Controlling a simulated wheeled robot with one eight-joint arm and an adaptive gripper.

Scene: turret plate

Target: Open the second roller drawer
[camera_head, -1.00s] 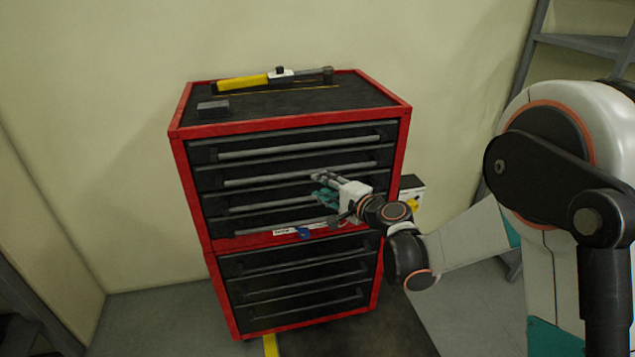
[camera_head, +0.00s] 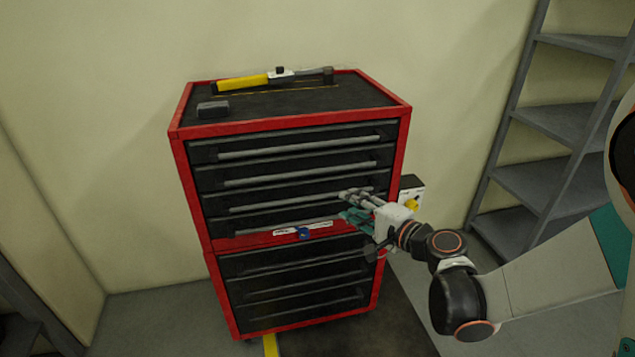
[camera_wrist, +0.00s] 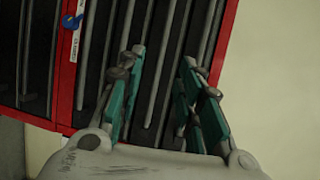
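The red and black roller cabinet (camera_head: 178,165) stands against the wall with its drawers shut. The second drawer from the top has a long grey handle bar (camera_head: 285,176). My gripper (camera_head: 350,204) is in front of the right side of the upper drawers, its fingers pointing left toward the cabinet, lower than the second handle in the picture. In the wrist view my gripper (camera_wrist: 163,68) is open, with teal pads apart. One handle bar (camera_wrist: 161,75) shows in the gap between the fingers; I cannot tell its depth, and no grip shows.
A yellow-handled tool (camera_head: 243,82) and a small dark block (camera_head: 213,109) lie on the cabinet top. A blue item (camera_head: 304,233) and a label are on the red middle strip. A box with a yellow knob (camera_head: 411,190) is at the right side. Grey shelves (camera_head: 545,185) stand at right.

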